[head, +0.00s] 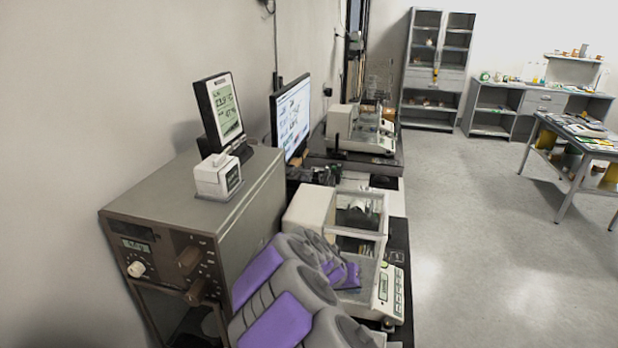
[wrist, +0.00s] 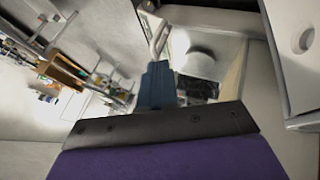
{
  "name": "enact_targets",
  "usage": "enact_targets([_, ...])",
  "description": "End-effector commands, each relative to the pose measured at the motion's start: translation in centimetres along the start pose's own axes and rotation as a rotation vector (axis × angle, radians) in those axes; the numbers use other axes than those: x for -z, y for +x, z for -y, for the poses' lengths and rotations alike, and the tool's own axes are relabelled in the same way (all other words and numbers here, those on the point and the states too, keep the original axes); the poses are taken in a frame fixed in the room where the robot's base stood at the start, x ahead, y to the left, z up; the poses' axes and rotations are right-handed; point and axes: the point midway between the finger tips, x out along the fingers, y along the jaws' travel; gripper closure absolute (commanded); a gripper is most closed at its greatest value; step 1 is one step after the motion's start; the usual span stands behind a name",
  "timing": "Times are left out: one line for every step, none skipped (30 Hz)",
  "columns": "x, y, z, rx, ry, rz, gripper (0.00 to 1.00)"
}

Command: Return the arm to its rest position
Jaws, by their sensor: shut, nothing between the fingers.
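My grey and purple arm reaches from the bottom of the head view toward the front balance (head: 309,212), which has a glass-sided weighing chamber. The arm's far end overlaps the balance's lower front in that view, and my fingertips cannot be made out there. In the wrist view my gripper (wrist: 157,82) shows dark blue fingers closed together, with nothing between them. Beyond the fingers, the wrist view shows a pale round object (wrist: 200,62) near glass panels, apparently at the balance. Whether the fingers are inside the chamber or just outside it, I cannot tell.
A grey-brown instrument cabinet (head: 180,195) stands close left of my arm, bearing a small white device (head: 218,177) and a display (head: 221,108). A monitor (head: 291,117) and a second balance (head: 361,127) stand farther back. The floor (head: 475,240) on the right is clear.

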Motion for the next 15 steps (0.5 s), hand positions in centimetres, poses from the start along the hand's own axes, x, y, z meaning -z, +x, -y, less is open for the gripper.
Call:
enact_targets([-0.1,-0.5,-1.0,-0.003,0.012,0.007,1.00])
enact_targets([-0.2,-0.9,-1.8,-0.007,0.019,0.014,1.00])
enact_targets([-0.5,-1.5,-2.9,-0.011,0.028,0.026,1.00])
enact_targets([-0.8,-2.1,-3.8,-0.014,0.036,0.040,1.00])
enact_targets([-1.3,-2.7,-4.9,-0.017,0.045,0.057,1.00])
enact_targets([-2.1,-3.6,-6.4,-0.021,0.056,0.080,1.00])
enact_targets([-2.8,-4.3,-7.4,-0.020,0.064,0.099,1.00])
enact_targets([-3.5,-5.0,-8.3,-0.017,0.070,0.119,1.00])
enact_targets([-4.5,-5.9,-9.5,-0.010,0.079,0.145,1.00])
enact_targets([-5.4,-6.5,-10.4,-0.002,0.082,0.168,1.00])
enact_targets([-6.3,-7.1,-11.1,0.005,0.084,0.189,1.00])
enact_targets([-7.5,-8.0,-12.0,0.020,0.087,0.215,1.00])
enact_targets([-8.5,-8.5,-12.6,0.032,0.084,0.236,1.00])
enact_targets([-9.5,-9.2,-13.1,0.046,0.083,0.258,1.00])
enact_targets([-10.8,-10.0,-13.8,0.068,0.078,0.284,1.00])
